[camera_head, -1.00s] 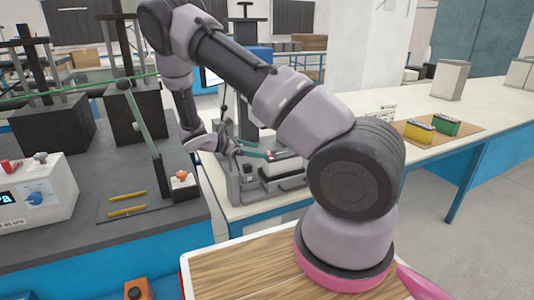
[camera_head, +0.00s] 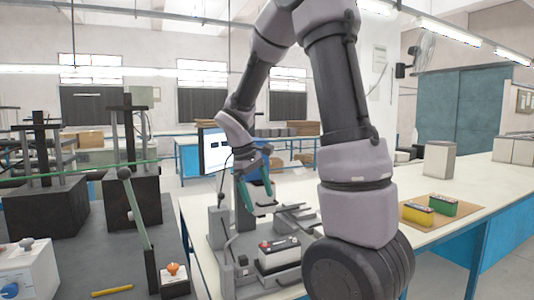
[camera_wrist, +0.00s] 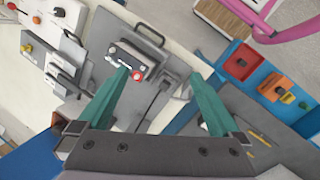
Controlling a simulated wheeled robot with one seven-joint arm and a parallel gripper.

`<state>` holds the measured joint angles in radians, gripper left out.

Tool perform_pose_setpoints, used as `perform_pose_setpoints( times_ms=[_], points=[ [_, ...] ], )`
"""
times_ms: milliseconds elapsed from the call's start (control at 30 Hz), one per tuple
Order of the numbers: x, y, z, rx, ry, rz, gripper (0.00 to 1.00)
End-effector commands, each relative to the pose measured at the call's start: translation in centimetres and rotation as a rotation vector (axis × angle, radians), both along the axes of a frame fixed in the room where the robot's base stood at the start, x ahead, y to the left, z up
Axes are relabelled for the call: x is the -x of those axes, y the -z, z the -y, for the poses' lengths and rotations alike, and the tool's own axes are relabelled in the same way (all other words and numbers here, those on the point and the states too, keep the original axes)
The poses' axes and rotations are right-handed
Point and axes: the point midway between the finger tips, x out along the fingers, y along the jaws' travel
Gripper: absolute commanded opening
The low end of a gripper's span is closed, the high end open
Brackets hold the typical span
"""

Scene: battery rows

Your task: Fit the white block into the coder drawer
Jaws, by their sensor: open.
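The white block (camera_head: 278,258), with a dark top and small red and white caps, sits upright on the grey coder (camera_head: 222,272) on the white bench. In the wrist view the block (camera_wrist: 129,62) shows from above on the coder's grey plate (camera_wrist: 165,60), beside a bar handle. I cannot tell which part is the drawer or whether the block is fully seated in it. My gripper (camera_head: 257,197) is open and empty, with teal fingers. It is above the block and apart from it; in the wrist view the fingers (camera_wrist: 160,75) are spread wide.
A yellow battery (camera_head: 418,214) and a green battery (camera_head: 443,205) stand on a brown mat on the right of the bench. A monitor (camera_head: 213,147) stands behind the coder.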

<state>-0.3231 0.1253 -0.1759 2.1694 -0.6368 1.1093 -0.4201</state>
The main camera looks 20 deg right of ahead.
Motion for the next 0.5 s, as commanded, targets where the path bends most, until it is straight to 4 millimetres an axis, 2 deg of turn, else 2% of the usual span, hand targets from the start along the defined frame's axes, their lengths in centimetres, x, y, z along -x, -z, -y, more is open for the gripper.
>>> perform_pose_setpoints(
  times_ms=[33, 200, 400, 500],
  points=[
    [1.3, -1.9, 0.0, -0.06, 0.067, 0.063, 1.0],
    [5.3, -6.8, -0.9, -0.252, 0.286, 0.247, 1.0],
    [10.2, -11.6, -2.2, -0.468, 0.522, 0.452, 1.0],
    [12.3, -13.2, -2.8, -0.561, 0.614, 0.536, 1.0]
  ],
)
